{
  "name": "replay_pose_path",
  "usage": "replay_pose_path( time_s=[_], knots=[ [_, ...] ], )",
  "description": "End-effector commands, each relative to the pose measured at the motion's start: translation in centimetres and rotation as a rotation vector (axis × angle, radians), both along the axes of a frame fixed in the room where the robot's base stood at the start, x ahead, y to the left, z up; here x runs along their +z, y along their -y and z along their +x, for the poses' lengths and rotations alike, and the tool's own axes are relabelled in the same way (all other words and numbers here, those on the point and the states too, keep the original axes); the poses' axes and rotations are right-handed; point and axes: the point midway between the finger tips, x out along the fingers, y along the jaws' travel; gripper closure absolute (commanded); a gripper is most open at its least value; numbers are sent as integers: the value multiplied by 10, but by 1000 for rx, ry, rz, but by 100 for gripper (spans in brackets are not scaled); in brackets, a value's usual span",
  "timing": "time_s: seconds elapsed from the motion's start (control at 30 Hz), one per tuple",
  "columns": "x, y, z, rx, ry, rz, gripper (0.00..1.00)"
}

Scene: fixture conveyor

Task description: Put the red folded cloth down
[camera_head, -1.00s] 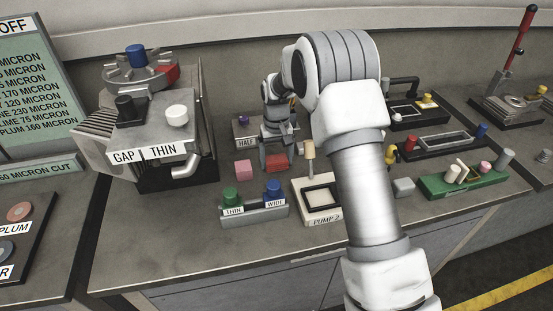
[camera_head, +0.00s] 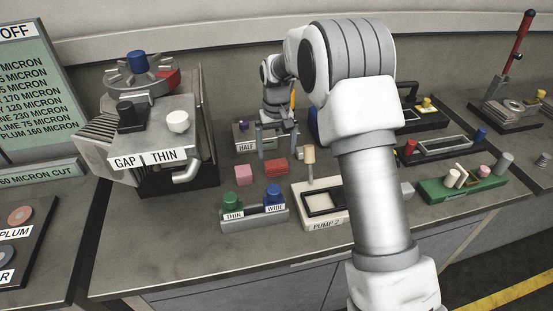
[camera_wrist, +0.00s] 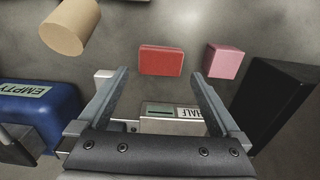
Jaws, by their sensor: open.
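The red folded cloth (camera_head: 276,166) lies flat on the grey bench top, to the right of a pink block (camera_head: 243,174). In the wrist view the red cloth (camera_wrist: 160,60) lies beyond the fingertips, roughly centred between them, with bare bench around it. My gripper (camera_head: 277,148) is open and empty above the bench, behind the cloth and apart from it. Both fingers of my gripper (camera_wrist: 163,78) show spread wide in the wrist view.
The pink block (camera_wrist: 223,61) is close beside the cloth. A HALF-labelled box (camera_head: 244,141) stands behind. The THIN/WIDE button block (camera_head: 253,216) and the PUMP 2 unit (camera_head: 322,217) with a tan knob (camera_head: 309,154) stand in front. Bare bench lies front left (camera_head: 160,245).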

Motion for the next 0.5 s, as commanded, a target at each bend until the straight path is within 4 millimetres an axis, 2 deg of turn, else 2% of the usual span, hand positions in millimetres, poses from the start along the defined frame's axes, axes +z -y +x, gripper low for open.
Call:
replay_pose_path(
  time_s=[0.1,0.2,0.33,0.5],
  knots=[
    [27,0,1,0,3,1,0],
    [42,0,0,0,1,0,0],
    [55,0,0,0,0,0,0],
    [60,0,0,0,-1,0,0]
  ],
)
